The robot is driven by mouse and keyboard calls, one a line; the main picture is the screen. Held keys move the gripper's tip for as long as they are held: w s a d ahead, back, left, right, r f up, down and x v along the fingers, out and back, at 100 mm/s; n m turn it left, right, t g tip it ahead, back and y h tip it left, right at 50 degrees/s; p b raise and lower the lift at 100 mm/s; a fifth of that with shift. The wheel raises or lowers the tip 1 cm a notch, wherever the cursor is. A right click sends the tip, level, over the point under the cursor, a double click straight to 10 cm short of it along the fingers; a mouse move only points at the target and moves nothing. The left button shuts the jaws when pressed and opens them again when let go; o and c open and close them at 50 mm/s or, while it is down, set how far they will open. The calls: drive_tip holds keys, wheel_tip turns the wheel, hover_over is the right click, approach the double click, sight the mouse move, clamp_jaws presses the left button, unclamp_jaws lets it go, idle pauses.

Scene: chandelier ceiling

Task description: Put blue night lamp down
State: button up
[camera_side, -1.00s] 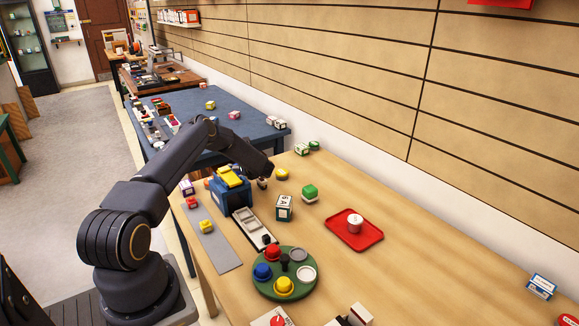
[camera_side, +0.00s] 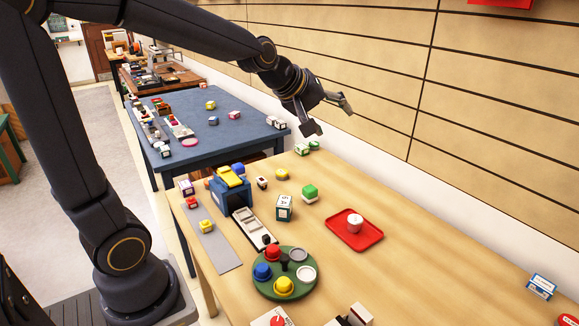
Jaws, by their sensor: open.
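My gripper (camera_side: 327,118) is raised above the far end of the wooden table, with its two fingers spread wide and nothing between them. A small rounded blue thing, perhaps the blue night lamp (camera_side: 238,168), sits behind the yellow piece (camera_side: 229,177) on the dark blue box (camera_side: 231,196). It is partly hidden, so I cannot tell whether it rests on the box or on the table. Another blue dome (camera_side: 262,271) sits on the round green turntable (camera_side: 256,287). My gripper is well apart from both blue things.
A grey strip (camera_side: 221,251) lies left. The table's middle right is clear.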

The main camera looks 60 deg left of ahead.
drive_tip(key=s+d+f+m+g, duration=0.1)
drive_tip(key=s+f+m+g, duration=0.1)
drive_tip(key=s+m, duration=0.4)
drive_tip(key=s+d+f+m+g, duration=0.2)
drive_tip(key=s+m, duration=0.3)
drive_tip(key=s, duration=1.2)
drive_tip(key=shift+f+m, duration=0.35)
drive_tip(key=shift+m, duration=0.05)
drive_tip(key=shift+s, duration=0.1)
